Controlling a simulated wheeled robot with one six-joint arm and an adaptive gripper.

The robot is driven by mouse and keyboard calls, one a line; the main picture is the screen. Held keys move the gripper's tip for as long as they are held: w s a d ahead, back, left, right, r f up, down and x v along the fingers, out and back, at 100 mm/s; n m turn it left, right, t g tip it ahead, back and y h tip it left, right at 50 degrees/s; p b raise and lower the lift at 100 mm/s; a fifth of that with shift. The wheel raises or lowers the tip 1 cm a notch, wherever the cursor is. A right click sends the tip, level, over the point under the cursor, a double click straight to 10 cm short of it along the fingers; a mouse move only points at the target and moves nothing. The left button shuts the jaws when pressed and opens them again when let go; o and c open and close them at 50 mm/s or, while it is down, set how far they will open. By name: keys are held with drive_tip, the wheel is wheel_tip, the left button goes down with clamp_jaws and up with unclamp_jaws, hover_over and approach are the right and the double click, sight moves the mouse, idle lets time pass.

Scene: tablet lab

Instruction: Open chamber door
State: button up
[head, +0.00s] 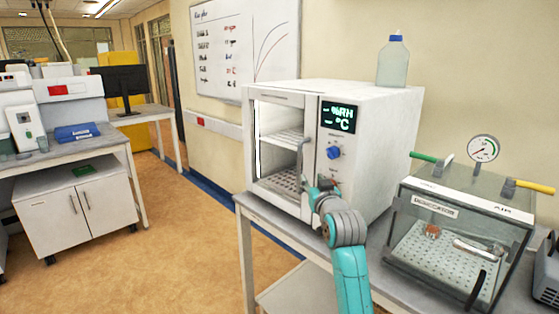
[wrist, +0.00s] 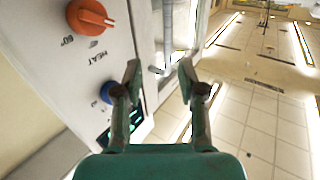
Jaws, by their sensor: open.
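The white chamber (head: 375,140) stands on a grey table, with a green %RH and °C display (head: 340,117) and a blue knob (head: 333,152). Its glazed door (head: 278,125) fills the left part of the front and looks shut; shelves show through it. An upright grey handle (head: 301,158) runs along the door's right edge. My gripper (head: 314,190) is at the handle's lower end. In the wrist view my gripper (wrist: 160,72) is open, and the handle bar (wrist: 168,38) lies between and just beyond the fingertips. I cannot tell whether they touch it.
An orange knob (wrist: 90,16) is beside the handle on the panel. A bottle (head: 393,64) stands on the chamber. A clear box with a gauge (head: 484,148) stands close on the right. The floor (head: 175,225) left of the table is clear.

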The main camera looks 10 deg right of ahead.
sight(300, 161)
drive_tip(key=w, duration=0.4)
drive_tip(key=w+a+r, duration=0.1)
drive_tip(key=w, duration=0.3)
drive_tip(key=w+r, duration=0.1)
drive_tip(key=w, duration=0.3)
drive_tip(key=shift+a, duration=0.3)
drive_tip(key=shift+c, duration=0.2)
clamp_jaws()
